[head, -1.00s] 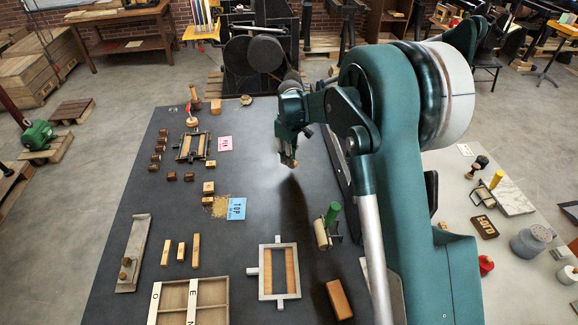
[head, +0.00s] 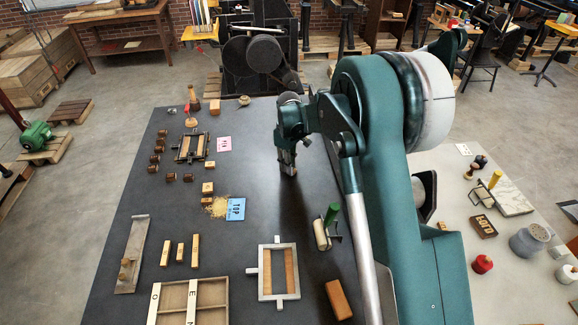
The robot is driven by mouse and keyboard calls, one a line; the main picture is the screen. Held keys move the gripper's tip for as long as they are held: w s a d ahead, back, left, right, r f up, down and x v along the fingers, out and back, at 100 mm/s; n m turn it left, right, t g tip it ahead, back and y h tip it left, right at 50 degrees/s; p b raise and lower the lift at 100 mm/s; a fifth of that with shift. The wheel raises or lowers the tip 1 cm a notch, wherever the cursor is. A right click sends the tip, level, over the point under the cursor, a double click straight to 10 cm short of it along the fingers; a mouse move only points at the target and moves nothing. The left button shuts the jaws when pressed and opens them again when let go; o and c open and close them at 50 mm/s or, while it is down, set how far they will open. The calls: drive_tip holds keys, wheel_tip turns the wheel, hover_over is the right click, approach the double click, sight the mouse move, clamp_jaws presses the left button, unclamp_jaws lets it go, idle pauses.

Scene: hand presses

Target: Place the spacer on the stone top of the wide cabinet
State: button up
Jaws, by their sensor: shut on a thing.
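My gripper (head: 288,168) points down over the back right part of a broad dark top (head: 260,205), which looks like the stone top of the wide cabinet. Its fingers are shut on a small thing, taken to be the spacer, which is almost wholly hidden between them. The fingertips look close to the dark surface. I cannot tell whether the spacer touches it.
Around the gripper the dark top is clear. A small frame (head: 193,147), pink card (head: 224,144) and blue card (head: 236,209) lie to the left. A green-handled roller (head: 322,232), grey frame (head: 264,274) and brown block (head: 338,299) lie nearer. A lighter top (head: 455,215) stands right.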

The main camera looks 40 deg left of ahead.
drive_tip(key=shift+f, duration=0.15)
drive_tip(key=o, duration=0.7)
drive_tip(key=shift+c, duration=0.2)
wheel_tip(320, 180, up, 12)
drive_tip(key=shift+r, duration=0.2)
idle(0.3)
idle(0.5)
idle(0.4)
